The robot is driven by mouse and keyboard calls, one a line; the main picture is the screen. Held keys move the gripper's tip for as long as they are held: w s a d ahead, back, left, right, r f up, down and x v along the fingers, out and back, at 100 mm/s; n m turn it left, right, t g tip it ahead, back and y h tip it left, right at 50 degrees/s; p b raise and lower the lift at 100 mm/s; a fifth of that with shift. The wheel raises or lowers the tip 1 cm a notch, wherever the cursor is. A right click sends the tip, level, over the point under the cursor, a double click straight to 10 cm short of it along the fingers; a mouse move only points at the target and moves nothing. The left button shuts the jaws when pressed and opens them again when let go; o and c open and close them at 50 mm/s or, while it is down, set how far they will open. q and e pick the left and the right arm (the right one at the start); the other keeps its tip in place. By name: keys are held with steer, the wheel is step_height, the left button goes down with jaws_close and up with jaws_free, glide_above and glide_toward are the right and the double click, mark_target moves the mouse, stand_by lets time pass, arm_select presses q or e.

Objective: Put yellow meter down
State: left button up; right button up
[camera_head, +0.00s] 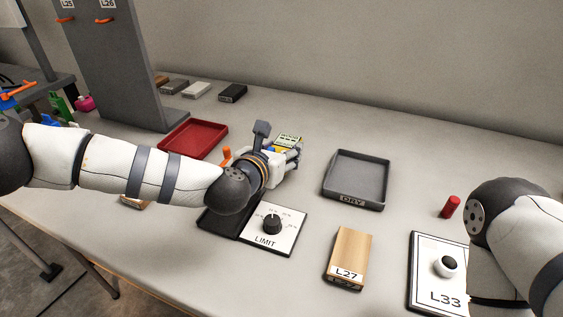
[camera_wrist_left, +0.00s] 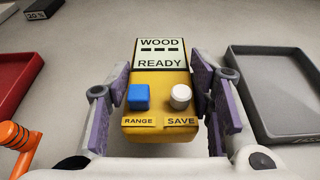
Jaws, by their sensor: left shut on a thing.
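The yellow meter (camera_wrist_left: 160,100) is between the purple-padded fingers of my left gripper (camera_wrist_left: 163,105) in the left wrist view. Its screen reads WOOD and READY, and it has a blue RANGE button and a white SAVE button. In the head view the meter (camera_head: 288,142) shows partly beyond my left gripper (camera_head: 293,152), which is shut on it over the table between the red tray and the grey DRY tray. I cannot tell whether the meter touches the table. My right arm enters at the right edge; its gripper is out of view.
The red tray (camera_head: 222,132) lies left and the grey DRY tray (camera_head: 386,181) right of the meter. Nearer are the LIMIT dial panel (camera_head: 287,240), the wooden L27 block (camera_head: 351,250) and the L33 panel (camera_head: 425,268). A red cylinder (camera_head: 450,206) is at right. The back right is clear.

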arm_select(q)
step_height(320, 180, down, 3)
steer(key=shift+f, duration=0.2)
steer(key=shift+r, duration=0.15)
steer(key=shift+f, duration=0.3)
steer(key=o, duration=1.5)
steer(key=shift+r, duration=0.1)
arm_select(e)
steer(key=shift+s+f, duration=0.3)
steer(key=shift+f, duration=0.05)
arm_select(q)
steer(key=shift+r, duration=0.1)
